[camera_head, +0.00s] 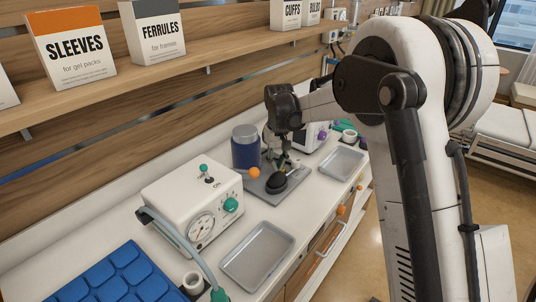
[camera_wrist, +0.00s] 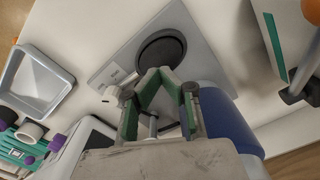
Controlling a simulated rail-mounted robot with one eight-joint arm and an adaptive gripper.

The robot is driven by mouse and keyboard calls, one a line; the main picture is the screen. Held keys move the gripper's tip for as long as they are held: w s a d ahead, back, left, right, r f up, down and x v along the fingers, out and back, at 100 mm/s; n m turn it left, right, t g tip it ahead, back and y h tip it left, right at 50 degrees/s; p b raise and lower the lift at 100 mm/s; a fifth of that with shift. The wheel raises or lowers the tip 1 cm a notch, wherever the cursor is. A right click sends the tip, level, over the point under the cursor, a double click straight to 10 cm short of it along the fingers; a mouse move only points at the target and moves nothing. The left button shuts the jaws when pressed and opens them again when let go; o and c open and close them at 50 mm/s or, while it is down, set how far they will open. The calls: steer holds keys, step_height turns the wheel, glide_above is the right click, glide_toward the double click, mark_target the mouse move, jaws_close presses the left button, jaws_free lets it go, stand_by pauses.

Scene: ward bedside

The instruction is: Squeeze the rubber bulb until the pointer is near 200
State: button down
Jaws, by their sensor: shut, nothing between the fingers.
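A dark blue cylinder (camera_head: 245,150) stands close beside my gripper. An orange ball (camera_head: 254,173) is near the plate. Metal trays (camera_head: 257,255) lie in front and at right (camera_head: 342,163). A blue compartment tray (camera_head: 115,280) is front left. A shelf with boxes (camera_head: 70,48) runs above.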

mark_target(277, 174)
steer(key=shift+f+b, duration=1.1)
steer(key=shift+f, duration=0.05)
stand_by(1.1)
steer(key=shift+f+b, duration=0.85)
steer(key=shift+f, duration=0.2)
steer(key=shift+r+p, duration=0.5)
steer(key=shift+r, duration=0.65)
steer(key=shift+f, duration=0.2)
steer(key=shift+f+b, duration=0.8)
steer(key=shift+f, duration=0.1)
steer(key=shift+r+p, duration=0.45)
steer(key=shift+r, duration=0.7)
steer(key=shift+f, duration=0.1)
